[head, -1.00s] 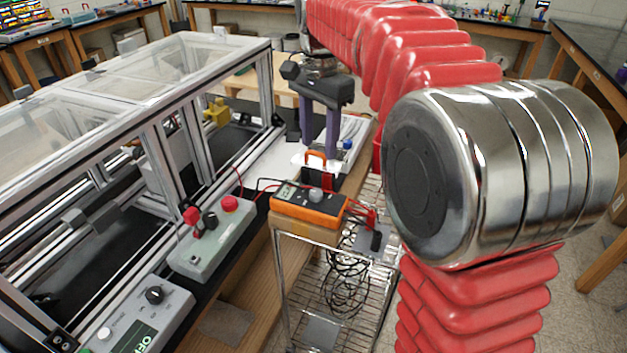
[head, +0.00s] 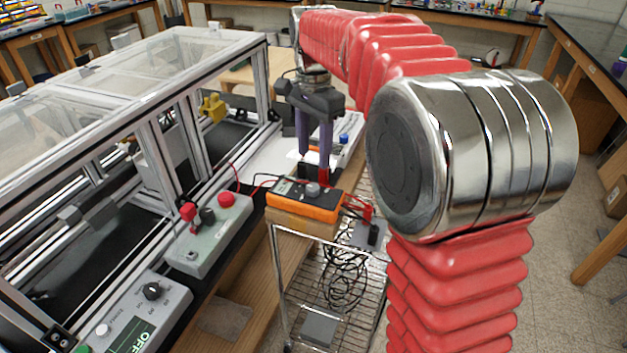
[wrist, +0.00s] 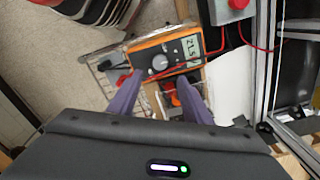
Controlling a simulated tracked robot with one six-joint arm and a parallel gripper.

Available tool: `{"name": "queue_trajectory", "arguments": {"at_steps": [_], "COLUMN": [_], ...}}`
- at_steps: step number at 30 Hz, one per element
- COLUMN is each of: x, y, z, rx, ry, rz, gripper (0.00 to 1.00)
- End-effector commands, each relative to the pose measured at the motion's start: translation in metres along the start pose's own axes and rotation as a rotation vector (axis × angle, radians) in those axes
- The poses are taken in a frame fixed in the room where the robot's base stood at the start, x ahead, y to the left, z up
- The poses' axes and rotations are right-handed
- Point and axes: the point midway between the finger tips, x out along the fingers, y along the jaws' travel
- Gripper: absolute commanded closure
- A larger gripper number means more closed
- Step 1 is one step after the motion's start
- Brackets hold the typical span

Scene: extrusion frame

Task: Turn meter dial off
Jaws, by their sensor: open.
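The orange and grey multimeter (head: 305,203) lies on a wooden ledge beside the framed machine. Its round grey dial (head: 312,189) faces up. In the wrist view the multimeter (wrist: 146,52) has its display lit, reading about 21.5, and the dial (wrist: 160,62) shows just beyond and between my fingertips. The dial's pointer is too small to read. My gripper (head: 315,160) has two purple fingers pointing down, apart and empty, behind the meter in the head view. In the wrist view my gripper (wrist: 160,77) is open, its fingers straddling the near side of the meter.
Red and black leads run from the meter to a grey box with a red button (head: 227,199). A control box (head: 140,315) shows OFF. A wire cart (head: 330,270) with coiled cables stands below the ledge.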

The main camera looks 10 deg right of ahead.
Motion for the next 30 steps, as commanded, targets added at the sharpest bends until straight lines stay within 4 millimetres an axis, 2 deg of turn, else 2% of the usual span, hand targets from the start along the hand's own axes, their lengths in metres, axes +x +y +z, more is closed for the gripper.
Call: {"name": "queue_trajectory", "arguments": {"at_steps": [12,16,21,30], "x": [0.066,0.082,0.093,0.094], "y": [0.001,0.000,0.000,0.000], "z": [0.001,0.001,0.001,0.000], "rx": [-0.001,-0.001,-0.002,-0.002], "ry": [-0.001,-0.001,0.000,0.000], "rz": [0.003,0.002,0.000,0.000], "gripper": [0.55,0.55,0.55,0.55]}}
